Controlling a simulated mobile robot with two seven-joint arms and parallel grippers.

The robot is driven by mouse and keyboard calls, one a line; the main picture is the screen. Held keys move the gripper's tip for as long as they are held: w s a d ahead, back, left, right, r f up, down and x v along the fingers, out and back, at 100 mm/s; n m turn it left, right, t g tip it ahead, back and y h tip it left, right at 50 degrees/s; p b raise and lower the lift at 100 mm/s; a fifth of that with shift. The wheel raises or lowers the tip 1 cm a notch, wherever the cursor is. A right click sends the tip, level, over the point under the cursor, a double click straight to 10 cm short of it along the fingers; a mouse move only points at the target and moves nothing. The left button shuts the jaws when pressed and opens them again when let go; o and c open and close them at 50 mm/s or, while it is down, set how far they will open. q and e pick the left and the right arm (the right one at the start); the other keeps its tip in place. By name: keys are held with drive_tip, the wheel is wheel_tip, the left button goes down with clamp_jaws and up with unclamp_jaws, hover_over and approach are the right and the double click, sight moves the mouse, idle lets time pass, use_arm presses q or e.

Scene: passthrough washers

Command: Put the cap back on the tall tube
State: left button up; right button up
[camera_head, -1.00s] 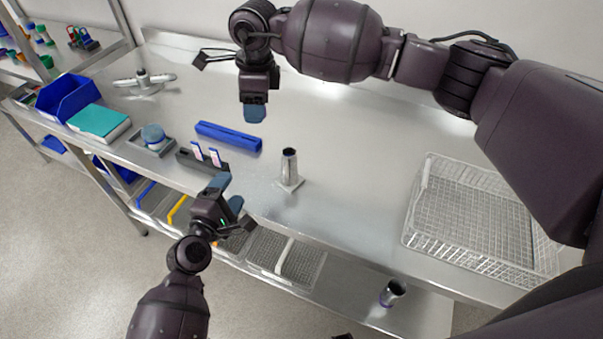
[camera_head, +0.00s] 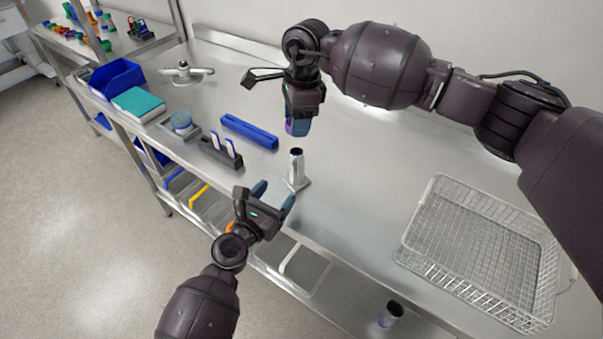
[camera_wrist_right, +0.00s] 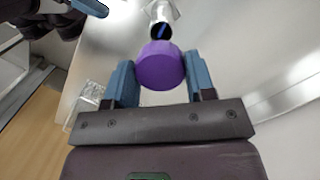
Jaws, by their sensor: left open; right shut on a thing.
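The tall tube is a metal cylinder (camera_head: 297,167) standing upright on a square base near the front edge of the steel table, its dark mouth open at the top. A purple cap (camera_wrist_right: 161,66) is between the fingers of my right gripper (camera_wrist_right: 161,82), which is shut on it. In the head view my right gripper (camera_head: 298,126) hangs behind and above the tube, apart from it, with a little purple showing. In the right wrist view the tube (camera_wrist_right: 161,14) is just beyond the cap. My left gripper (camera_head: 274,196) is open and empty, at the table edge in front of the tube.
A blue bar (camera_head: 249,132) and a dark rack (camera_head: 221,152) with two pale upright pieces lie left of the tube. A wire basket (camera_head: 480,250) stands at right. A blue bin (camera_head: 116,77) and teal box (camera_head: 138,104) are far left. The table behind the tube is clear.

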sight(300, 162)
use_arm(q)
drive_tip(key=shift+a, duration=0.2)
use_arm(e)
drive_tip(key=shift+w+a, duration=0.1)
drive_tip(key=shift+a, duration=0.1)
use_arm(q)
drive_tip(key=shift+d+n, duration=0.2)
drive_tip(key=shift+n, duration=0.1)
use_arm(e)
drive_tip(key=shift+d, duration=0.2)
use_arm(q)
drive_tip(key=shift+a, duration=0.1)
use_arm(e)
drive_tip(key=shift+a, duration=0.1)
use_arm(q)
drive_tip(key=shift+x, duration=6.05)
clamp_jaws()
use_arm(e)
drive_tip(key=shift+f, duration=2.5)
